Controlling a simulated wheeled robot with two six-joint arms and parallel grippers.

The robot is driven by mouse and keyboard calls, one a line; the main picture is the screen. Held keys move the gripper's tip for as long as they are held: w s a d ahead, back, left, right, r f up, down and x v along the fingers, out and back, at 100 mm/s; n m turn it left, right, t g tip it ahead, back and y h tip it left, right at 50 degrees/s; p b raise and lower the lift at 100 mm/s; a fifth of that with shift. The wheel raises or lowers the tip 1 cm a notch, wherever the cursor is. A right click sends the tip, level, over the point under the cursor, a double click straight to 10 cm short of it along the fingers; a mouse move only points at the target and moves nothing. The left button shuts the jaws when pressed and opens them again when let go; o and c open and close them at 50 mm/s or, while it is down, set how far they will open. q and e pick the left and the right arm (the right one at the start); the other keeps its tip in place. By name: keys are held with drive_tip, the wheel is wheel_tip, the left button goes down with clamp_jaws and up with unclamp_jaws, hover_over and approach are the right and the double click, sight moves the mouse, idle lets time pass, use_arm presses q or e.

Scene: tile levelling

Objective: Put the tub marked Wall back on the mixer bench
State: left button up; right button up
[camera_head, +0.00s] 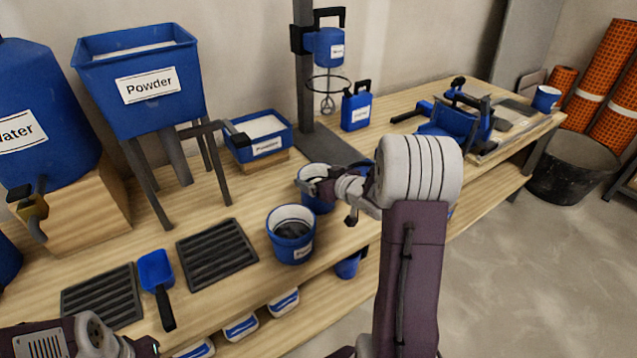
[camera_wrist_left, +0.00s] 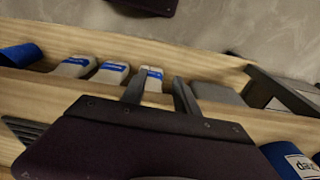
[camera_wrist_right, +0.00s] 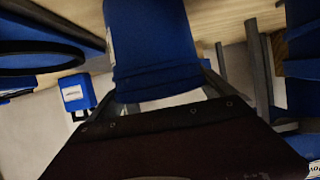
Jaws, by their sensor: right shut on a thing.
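My right gripper (camera_head: 318,183) is shut on a blue tub (camera_head: 316,202) with a pale rim, over the bench around the foot of the mixer stand. This tub (camera_wrist_right: 150,50) fills the space between the fingers in the right wrist view; its label is seen edge-on and cannot be read. A second blue tub (camera_head: 291,240) with dark contents stands near the bench's front edge; its label is too small to read. The mixer (camera_head: 329,48) hangs on its stand above the wooden bench (camera_head: 212,198). My left gripper (camera_wrist_left: 160,92) is open and empty, near the bench's front edge.
A Powder hopper (camera_head: 140,85), Powder tray (camera_head: 262,140) and Water tank (camera_head: 45,110) stand at the left. Dark grates (camera_head: 217,254) and a blue scoop (camera_head: 156,272) lie in front. A blue jug (camera_head: 356,108) stands beside the mixer. White-and-blue packs (camera_head: 284,303) lie on the lower shelf.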

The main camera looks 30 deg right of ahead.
drive_tip(key=shift+r, duration=0.25)
drive_tip(key=shift+f, duration=0.15)
drive_tip(key=o, duration=1.7)
drive_tip(key=shift+f, duration=0.1)
drive_tip(key=shift+o, duration=0.2)
drive_tip(key=shift+s, duration=0.1)
drive_tip(key=shift+s+r, duration=0.15)
drive_tip(key=shift+r, duration=0.15)
drive_tip(key=a+p+v, duration=0.1)
drive_tip(key=p+v, duration=0.2)
drive_tip(key=v, duration=0.8)
drive_tip(key=shift+s+d+p, duration=0.3)
drive_tip(key=shift+d, duration=0.15)
